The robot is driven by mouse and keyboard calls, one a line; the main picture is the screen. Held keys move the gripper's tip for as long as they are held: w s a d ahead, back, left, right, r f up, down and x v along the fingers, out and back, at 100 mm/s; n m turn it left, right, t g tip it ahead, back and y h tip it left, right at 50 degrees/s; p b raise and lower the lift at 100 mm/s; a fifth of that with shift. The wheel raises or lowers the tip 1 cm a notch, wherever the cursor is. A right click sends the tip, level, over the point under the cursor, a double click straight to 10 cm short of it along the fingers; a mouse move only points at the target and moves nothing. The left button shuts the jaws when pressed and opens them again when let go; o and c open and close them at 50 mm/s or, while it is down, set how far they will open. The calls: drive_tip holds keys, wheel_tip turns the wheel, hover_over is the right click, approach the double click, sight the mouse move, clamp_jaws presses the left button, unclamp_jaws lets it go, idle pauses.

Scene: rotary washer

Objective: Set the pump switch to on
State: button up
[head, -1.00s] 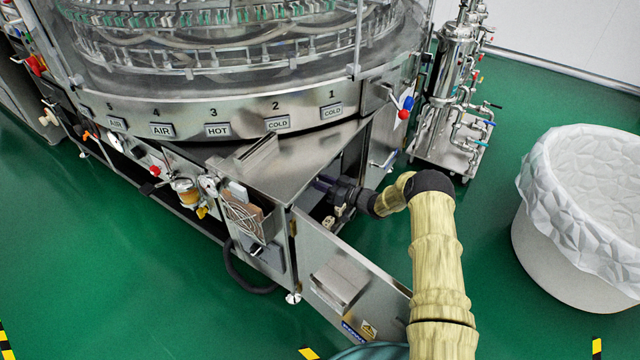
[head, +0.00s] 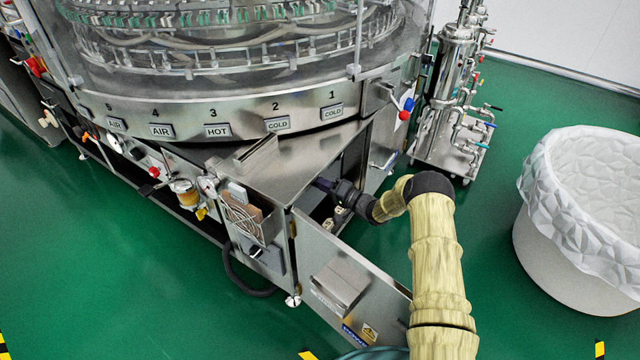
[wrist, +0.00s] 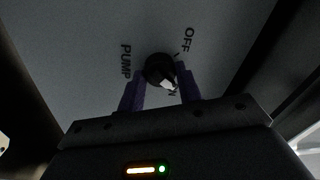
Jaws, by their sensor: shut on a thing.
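The pump switch (wrist: 157,67) is a black round knob on a grey panel (wrist: 90,40) in the wrist view. "PUMP" is printed to its left and "OFF" to its upper right. Another label at its lower right is mostly hidden, with only an "N" showing. A white mark on the knob faces the lower right, towards that "N". My gripper (wrist: 161,84) has its two purple fingers on either side of the knob and is shut on it. In the head view my gripper (head: 325,184) reaches into the open cabinet; the switch is hidden there.
The cabinet's open door (head: 335,275) stands close to my forearm. The washer (head: 240,110) rises behind it, with a sloping metal top over the opening. A white lined bin (head: 565,250) stands at the right. Green floor is clear at the left.

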drive_tip(key=shift+s+f+m, duration=0.1)
drive_tip(key=shift+m, duration=1.2)
drive_tip(key=o, duration=1)
drive_tip(key=shift+d, duration=0.1)
drive_tip(key=p+v, duration=0.4)
drive_tip(key=v, duration=1.3)
drive_tip(key=shift+s, duration=0.15)
